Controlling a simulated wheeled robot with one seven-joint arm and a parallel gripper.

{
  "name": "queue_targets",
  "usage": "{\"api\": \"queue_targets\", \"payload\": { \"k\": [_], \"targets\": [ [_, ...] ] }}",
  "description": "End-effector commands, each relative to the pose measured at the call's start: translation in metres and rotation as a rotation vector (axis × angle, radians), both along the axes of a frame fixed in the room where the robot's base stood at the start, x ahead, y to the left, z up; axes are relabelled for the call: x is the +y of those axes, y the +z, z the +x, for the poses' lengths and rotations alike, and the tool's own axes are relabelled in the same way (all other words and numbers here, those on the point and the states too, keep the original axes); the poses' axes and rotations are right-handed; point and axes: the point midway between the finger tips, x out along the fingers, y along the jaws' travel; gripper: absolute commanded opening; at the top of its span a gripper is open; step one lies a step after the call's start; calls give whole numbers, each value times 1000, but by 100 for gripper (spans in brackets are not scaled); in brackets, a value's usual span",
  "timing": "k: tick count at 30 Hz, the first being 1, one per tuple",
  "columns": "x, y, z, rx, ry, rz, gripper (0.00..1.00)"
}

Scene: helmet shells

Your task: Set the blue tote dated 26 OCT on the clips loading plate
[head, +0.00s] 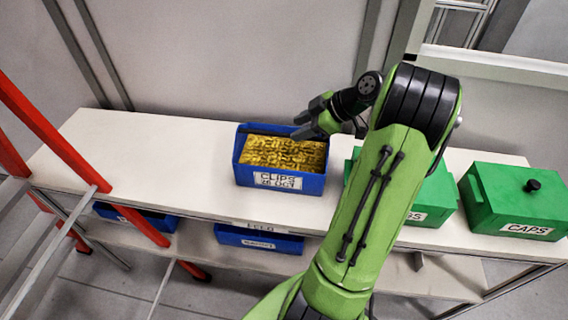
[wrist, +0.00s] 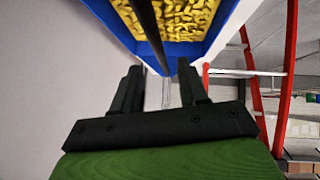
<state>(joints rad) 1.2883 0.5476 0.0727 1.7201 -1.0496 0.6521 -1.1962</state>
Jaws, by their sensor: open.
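The blue tote (head: 237,165) stands upright on the white shelf top, full of gold clips, its front label reading CLIPS 26 OCT. My gripper (head: 308,118) is at the tote's back right corner, with open jaws. In the wrist view the jaws (wrist: 160,72) are apart, and the blue tote (wrist: 150,52) shows just beyond the fingertips, its rim narrowing toward the gap. I cannot tell whether its wall is between the fingers or whether they touch. I cannot make out a clips loading plate in either view.
Green lidded boxes, one partly behind my arm (head: 434,212) and one labelled CAPS (head: 505,202), stand to the right. Blue totes (head: 258,236) sit on the lower shelf. Red uprights (head: 75,160) cross the left side. The shelf top left of the tote (head: 150,155) is clear.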

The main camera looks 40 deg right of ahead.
Motion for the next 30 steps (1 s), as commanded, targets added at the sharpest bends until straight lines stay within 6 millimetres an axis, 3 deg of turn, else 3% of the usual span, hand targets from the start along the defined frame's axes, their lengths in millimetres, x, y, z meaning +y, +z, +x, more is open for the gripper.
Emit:
{"api": "queue_targets", "payload": {
  "k": [11,19,27,30],
  "targets": [
    [18,-44,36,2,2,1,43],
    [20,-48,41,1,0,-1,43],
    [20,-47,41,1,0,-1,3],
    [20,-47,41,1,0,-1,0]
  ]
}}
